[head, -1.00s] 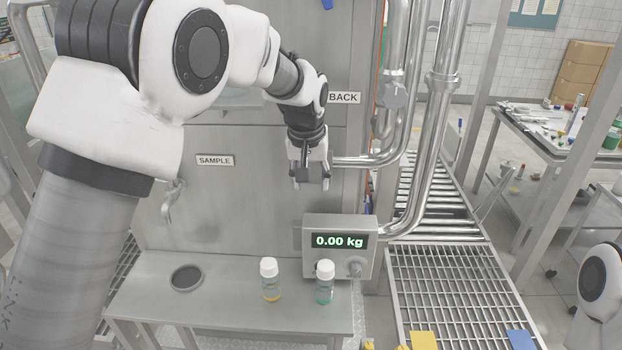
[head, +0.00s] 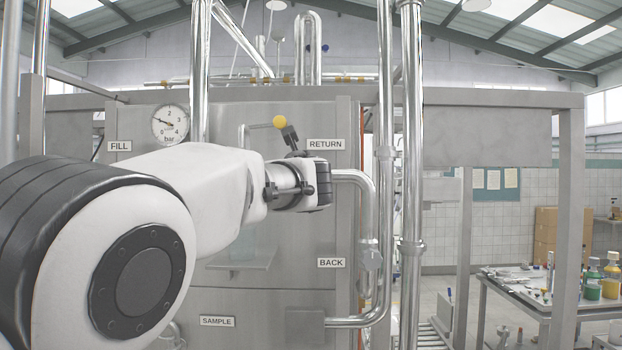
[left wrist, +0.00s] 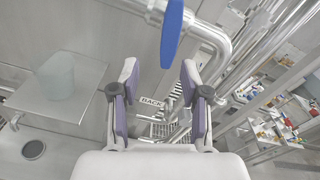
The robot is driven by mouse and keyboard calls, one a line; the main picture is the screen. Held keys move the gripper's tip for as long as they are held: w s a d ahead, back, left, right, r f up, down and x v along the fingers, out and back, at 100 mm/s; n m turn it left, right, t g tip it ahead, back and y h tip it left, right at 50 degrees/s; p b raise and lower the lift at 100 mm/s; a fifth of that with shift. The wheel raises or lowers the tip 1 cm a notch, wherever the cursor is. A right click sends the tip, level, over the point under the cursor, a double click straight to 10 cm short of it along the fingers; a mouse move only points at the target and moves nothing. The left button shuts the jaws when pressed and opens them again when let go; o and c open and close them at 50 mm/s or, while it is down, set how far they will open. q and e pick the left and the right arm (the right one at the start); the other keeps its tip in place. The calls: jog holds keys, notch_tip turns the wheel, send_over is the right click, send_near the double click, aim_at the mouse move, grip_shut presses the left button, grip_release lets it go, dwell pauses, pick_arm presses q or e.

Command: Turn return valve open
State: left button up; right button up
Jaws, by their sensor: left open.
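A flat blue handle (left wrist: 171,32) stands at the top middle of the left wrist view, close to a steel pipe elbow. I take it for the return valve's handle; in the head view my wrist seems to hide it. The RETURN label (head: 325,144) is just above the pipe leaving the panel. My left gripper (left wrist: 160,76) is open, with purple pads apart and nothing between them. The blue handle appears beyond its fingertips, between them sideways; I see no contact. In the head view my wrist covers the gripper. My right gripper is not in view.
A curved return pipe (head: 362,190) and vertical pipes (head: 412,130) stand to the right. A shelf (left wrist: 60,98) holds a translucent cup (left wrist: 56,72). The BACK label (head: 331,262) is lower. A cluttered table (head: 540,300) stands far right.

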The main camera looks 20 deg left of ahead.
pick_arm(q)
jog(key=shift+m+t, duration=0.4)
jog(key=shift+m, duration=0.2)
jog(key=w+r+p, duration=0.1)
jog(key=w, duration=0.1)
jog(key=w+a+r+p, duration=0.1)
jog(key=w+p, duration=0.1)
jog(key=w, duration=0.1)
jog(key=w+a+p, duration=0.1)
jog(key=w, duration=0.1)
jog(key=shift+w+r+p, duration=0.4)
jog(key=shift+w+f, duration=0.15)
jog(key=shift+s, duration=0.2)
grip_shut()
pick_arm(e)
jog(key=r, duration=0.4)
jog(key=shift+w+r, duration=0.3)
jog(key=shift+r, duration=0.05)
